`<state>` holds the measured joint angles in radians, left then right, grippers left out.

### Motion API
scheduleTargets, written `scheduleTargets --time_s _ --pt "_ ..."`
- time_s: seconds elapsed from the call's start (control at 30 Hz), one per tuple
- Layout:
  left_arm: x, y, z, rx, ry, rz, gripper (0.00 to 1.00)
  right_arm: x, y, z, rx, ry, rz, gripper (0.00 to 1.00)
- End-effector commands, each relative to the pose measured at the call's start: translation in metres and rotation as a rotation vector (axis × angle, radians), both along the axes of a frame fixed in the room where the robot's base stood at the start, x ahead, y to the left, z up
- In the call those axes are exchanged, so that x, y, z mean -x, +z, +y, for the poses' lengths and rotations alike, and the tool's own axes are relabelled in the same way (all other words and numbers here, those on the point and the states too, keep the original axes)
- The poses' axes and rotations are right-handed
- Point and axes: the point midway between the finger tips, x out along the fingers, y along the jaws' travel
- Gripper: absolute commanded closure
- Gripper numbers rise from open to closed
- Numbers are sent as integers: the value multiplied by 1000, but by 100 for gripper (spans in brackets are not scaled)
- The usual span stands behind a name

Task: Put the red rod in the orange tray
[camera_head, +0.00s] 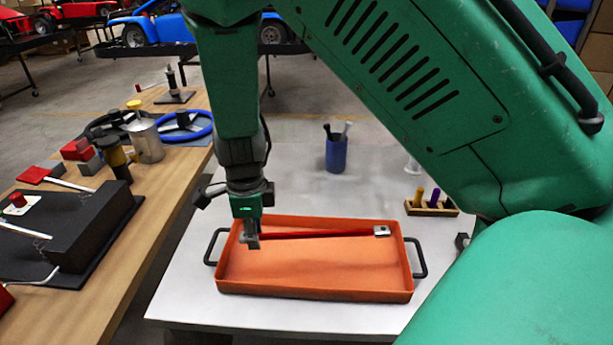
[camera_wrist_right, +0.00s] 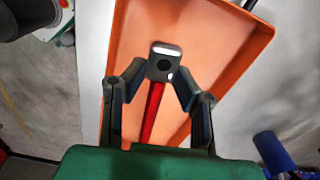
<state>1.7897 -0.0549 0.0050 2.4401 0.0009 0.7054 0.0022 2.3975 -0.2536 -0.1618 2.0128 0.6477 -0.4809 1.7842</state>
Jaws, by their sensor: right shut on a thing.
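The orange tray (camera_head: 310,285) has black handles and sits on the light table. The red rod (camera_head: 318,234) extends across the tray's far part, with a grey metal end block (camera_head: 381,231) near the right wall. My right gripper (camera_head: 251,240) is over the tray's left side, at the rod's left end. In the right wrist view, the fingers of my right gripper (camera_wrist_right: 162,75) are closed around a metal end block of the red rod (camera_wrist_right: 152,112), above the orange tray (camera_wrist_right: 215,40). I cannot tell whether the rod touches the tray floor. My left gripper is not in view.
A blue cup (camera_head: 336,154) with dark and light tools stands behind the tray. A wooden block (camera_head: 432,208) with yellow and purple pegs is at the back right. A wooden bench (camera_head: 150,215) at left holds a blue steering wheel (camera_head: 186,128) and a black box (camera_head: 95,228).

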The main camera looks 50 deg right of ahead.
Motion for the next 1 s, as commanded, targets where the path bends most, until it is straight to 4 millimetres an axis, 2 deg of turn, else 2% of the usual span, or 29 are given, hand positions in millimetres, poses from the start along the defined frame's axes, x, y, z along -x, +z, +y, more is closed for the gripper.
scheduleTargets --time_s 0.07,0.13,0.4,0.63,0.8,1.0 --pt "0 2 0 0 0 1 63 -3 3 -1 3 -74 1 100" --pt "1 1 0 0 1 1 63 -4 -3 -1 1 -111 3 100" --pt "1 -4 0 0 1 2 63 -5 -52 -3 -5 -125 6 100" --pt "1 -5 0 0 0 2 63 -5 -70 -4 -3 -122 3 100" --pt "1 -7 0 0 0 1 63 -5 -95 -3 -3 -121 5 100" --pt "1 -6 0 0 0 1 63 -6 -98 -3 -3 -120 3 100"
